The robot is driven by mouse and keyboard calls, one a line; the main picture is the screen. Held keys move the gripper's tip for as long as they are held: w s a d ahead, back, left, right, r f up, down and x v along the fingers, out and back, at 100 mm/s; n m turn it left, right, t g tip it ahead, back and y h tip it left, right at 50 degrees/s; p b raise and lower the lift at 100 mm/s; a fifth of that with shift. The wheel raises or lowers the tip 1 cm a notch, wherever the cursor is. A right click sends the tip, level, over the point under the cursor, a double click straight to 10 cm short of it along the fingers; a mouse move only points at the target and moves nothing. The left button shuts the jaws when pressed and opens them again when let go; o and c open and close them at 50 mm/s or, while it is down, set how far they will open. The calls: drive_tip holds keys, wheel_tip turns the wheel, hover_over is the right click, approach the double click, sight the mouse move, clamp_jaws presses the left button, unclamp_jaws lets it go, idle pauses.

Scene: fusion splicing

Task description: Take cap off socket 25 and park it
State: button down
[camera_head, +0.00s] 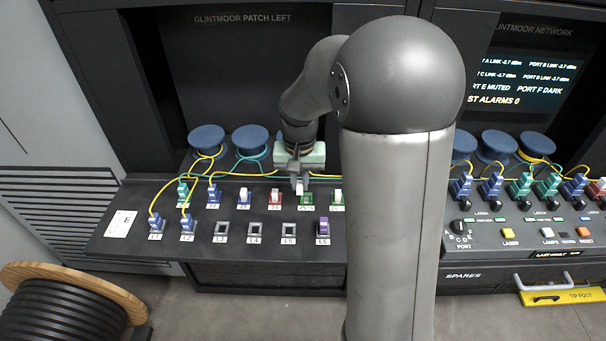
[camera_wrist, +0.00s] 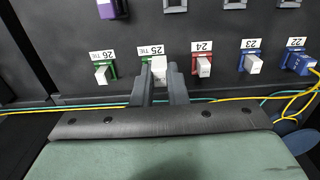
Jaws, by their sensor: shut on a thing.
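Socket 25 (camera_wrist: 146,61) is a green-framed socket with a "25 TIE" label, in the upper row of the dark panel. It also shows in the head view (camera_head: 307,199). A white cap (camera_wrist: 159,68) is at this socket, between the fingers of my gripper (camera_wrist: 161,77). My gripper (camera_head: 299,186) is shut on the cap in the head view too, at the upper row. The fingers hide part of the socket, so I cannot tell whether the cap is still seated in it or just clear. Empty grey sockets L3 (camera_head: 221,229), L4 (camera_head: 255,229) and L5 (camera_head: 288,229) are in the lower row.
A red-framed socket 24 (camera_wrist: 203,67) and a green-framed socket 26 (camera_wrist: 102,69), both with white caps, flank socket 25 closely. A purple cap (camera_head: 322,226) is on L6. Yellow and teal cables (camera_wrist: 90,108) run behind the upper row. Blue plugs with yellow cables are at L1 (camera_head: 155,221) and L2 (camera_head: 187,224).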

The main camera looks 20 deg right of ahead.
drive_tip(key=s+a, duration=0.5)
wheel_tip(320, 180, down, 6)
drive_tip(key=b, duration=0.5)
drive_tip(key=shift+f+b, duration=0.15)
drive_tip(key=shift+b, duration=0.2)
drive_tip(key=shift+f+b, duration=0.5)
drive_tip(key=shift+f, duration=0.05)
idle(1.2)
drive_tip(key=c, duration=1.4)
unclamp_jaws()
drive_tip(key=shift+o, duration=0.2)
wheel_tip(320, 180, up, 18)
drive_tip(key=shift+f, duration=0.25)
